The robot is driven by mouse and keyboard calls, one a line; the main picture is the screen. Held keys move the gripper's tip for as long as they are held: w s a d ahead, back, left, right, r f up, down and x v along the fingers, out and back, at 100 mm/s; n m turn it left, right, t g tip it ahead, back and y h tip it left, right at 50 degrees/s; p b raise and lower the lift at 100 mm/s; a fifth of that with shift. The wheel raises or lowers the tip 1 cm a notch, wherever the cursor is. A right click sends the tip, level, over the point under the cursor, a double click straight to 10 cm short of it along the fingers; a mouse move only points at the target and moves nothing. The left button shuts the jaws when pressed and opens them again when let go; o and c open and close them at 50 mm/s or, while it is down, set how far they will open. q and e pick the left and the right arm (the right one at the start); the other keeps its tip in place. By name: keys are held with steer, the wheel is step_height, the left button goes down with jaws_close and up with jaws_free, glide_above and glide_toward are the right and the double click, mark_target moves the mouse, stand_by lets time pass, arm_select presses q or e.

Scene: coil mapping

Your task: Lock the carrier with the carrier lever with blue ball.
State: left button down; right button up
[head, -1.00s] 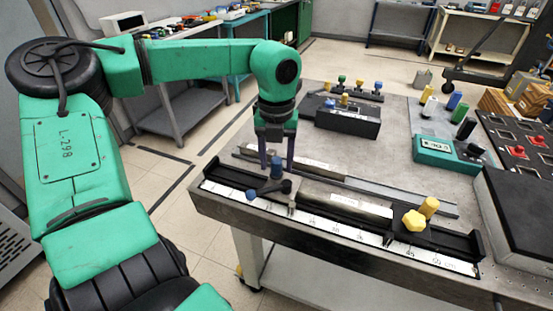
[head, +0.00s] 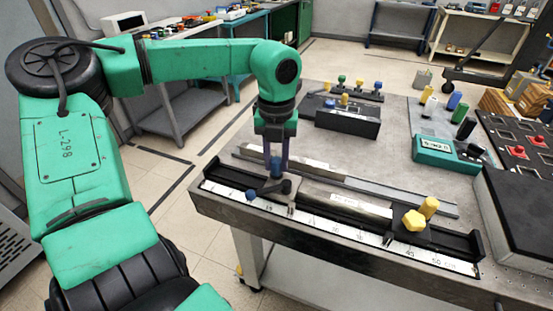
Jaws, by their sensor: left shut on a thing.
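The carrier (head: 284,187) is a dark block on the black rail, near the left end of the white scale. An upright blue post (head: 277,168) stands on it. A dark lever (head: 263,189) reaches left from it, with a small blue ball (head: 250,196) at its end over the scale. My left gripper (head: 276,158) points down over the carrier and is shut on the blue post. Its fingers partly hide the post. It is apart from the blue ball. My right gripper is not in view.
A silver bar (head: 347,205) lies along the rail right of the carrier. A yellow star knob (head: 414,220) and yellow post (head: 429,207) stand near the rail's right end. A black box (head: 346,121) and teal meter (head: 446,150) stand behind.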

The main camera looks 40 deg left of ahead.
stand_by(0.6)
arm_select(q)
steer(key=shift+f+b, duration=0.1)
steer(key=shift+b, duration=0.2)
steer(key=shift+w+d, duration=0.1)
steer(key=shift+d, duration=0.05)
steer(key=c, duration=0.6)
jaws_free()
step_height(320, 180, up, 15)
steer(key=shift+f+p, duration=0.1)
steer(key=shift+p, duration=0.35)
steer(key=shift+f, duration=0.1)
